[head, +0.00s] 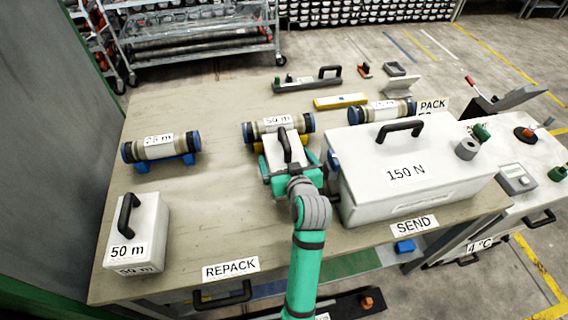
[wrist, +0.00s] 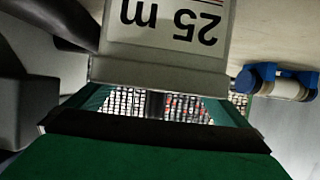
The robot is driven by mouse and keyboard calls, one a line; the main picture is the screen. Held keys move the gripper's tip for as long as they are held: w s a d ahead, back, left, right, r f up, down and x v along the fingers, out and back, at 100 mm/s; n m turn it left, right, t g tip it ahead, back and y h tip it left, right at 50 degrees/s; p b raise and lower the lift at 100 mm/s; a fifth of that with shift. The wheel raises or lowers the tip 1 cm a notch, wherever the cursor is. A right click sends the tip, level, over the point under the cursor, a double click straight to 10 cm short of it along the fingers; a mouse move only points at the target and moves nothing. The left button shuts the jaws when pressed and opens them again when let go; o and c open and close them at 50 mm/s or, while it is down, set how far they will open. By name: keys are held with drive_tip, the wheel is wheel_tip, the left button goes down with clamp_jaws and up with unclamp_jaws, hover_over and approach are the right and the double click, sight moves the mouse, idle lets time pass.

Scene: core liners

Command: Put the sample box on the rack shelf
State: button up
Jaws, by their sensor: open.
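A white box with a black handle (head: 284,146) stands among the liners at the middle of the table. In the wrist view a pale box marked 25 m (wrist: 160,60), upside down, fills the top centre. My teal gripper (head: 290,170) is open at the near end of the handled box, with teal parts on both sides of it. I cannot tell whether it touches the box. Another white handled box marked 50 m (head: 137,235) stands at the table's front left. A metal rack (head: 200,48) with shelves of long tubes stands on the floor at the back left.
A large white box marked 150 N (head: 400,195) stands close right of my gripper. Liners with blue caps lie behind it (head: 275,127) and at the left (head: 160,147). A yellow level (head: 340,101) and tools lie behind. The table's left middle (head: 190,205) is clear.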

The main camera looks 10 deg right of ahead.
drive_tip(key=shift+w+d+f, duration=0.15)
drive_tip(key=shift+w+f, duration=0.05)
drive_tip(key=shift+w, duration=0.25)
drive_tip(key=shift+w+d+f, duration=0.15)
drive_tip(key=shift+w+f, duration=0.05)
drive_tip(key=shift+w, duration=0.25)
drive_tip(key=shift+a, duration=0.1)
drive_tip(key=c, duration=1.3)
drive_tip(key=shift+w+r, duration=0.1)
drive_tip(key=c, duration=0.5)
drive_tip(key=shift+r, duration=0.1)
